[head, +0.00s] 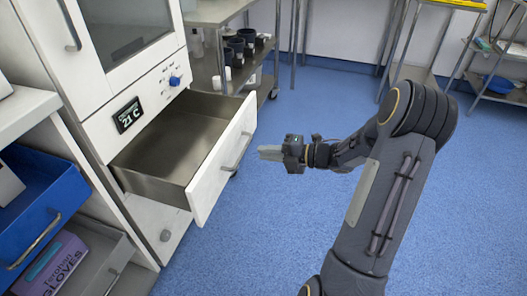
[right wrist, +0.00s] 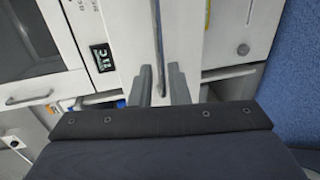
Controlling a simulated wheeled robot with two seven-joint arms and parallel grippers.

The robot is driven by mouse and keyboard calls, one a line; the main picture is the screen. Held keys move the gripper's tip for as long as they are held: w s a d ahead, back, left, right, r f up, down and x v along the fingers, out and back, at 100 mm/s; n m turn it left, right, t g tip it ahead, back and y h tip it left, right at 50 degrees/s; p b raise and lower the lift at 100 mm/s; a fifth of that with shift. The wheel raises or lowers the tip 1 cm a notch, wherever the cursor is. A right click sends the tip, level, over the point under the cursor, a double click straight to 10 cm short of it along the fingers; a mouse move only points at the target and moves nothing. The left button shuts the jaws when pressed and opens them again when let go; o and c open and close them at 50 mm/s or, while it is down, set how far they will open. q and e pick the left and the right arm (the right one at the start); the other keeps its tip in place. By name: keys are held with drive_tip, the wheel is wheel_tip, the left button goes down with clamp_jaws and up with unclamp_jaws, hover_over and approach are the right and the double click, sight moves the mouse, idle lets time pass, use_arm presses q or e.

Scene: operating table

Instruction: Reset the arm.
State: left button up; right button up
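My right arm (head: 385,190) reaches in from the right in the head view. My right gripper (head: 270,152) points left, a little to the right of the open drawer's handle (head: 238,150), and seems apart from it. In the right wrist view the two fingers of the right gripper (right wrist: 161,86) stand apart with a gap between them. The drawer handle (right wrist: 158,40) shows beyond and between the fingertips. Nothing is held in the gripper. My left gripper does not show in either view.
The white cabinet's drawer (head: 178,150) is pulled out and looks empty. A blue tray (head: 35,210) and a gloves box (head: 50,265) are at the left. A metal cart (head: 205,75) with dark cups (head: 235,48) stands behind. Blue floor (head: 300,100) is free around the arm.

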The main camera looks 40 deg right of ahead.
idle(0.3)
wheel_tip(320, 180, up, 8)
drive_tip(key=w+d+m+t+h, duration=0.2)
drive_tip(key=w+m+h, duration=0.1)
drive_tip(key=m+h, duration=0.4)
drive_tip(key=s+r+m+g+h, duration=0.1)
drive_tip(key=s+r+m+h, duration=0.3)
drive_tip(key=m, duration=0.5)
drive_tip(key=s+a+f+m+g+y+p, duration=0.15)
drive_tip(key=s+a+m+g+y, duration=0.35)
drive_tip(key=s+a, duration=0.55)
drive_tip(key=s+a+f+m+g, duration=0.3)
drive_tip(key=s+a+m, duration=0.35)
drive_tip(key=s, duration=0.65)
wheel_tip(320, 180, up, 31)
drive_tip(key=p, duration=3.1)
drive_tip(key=shift+w+a, duration=0.3)
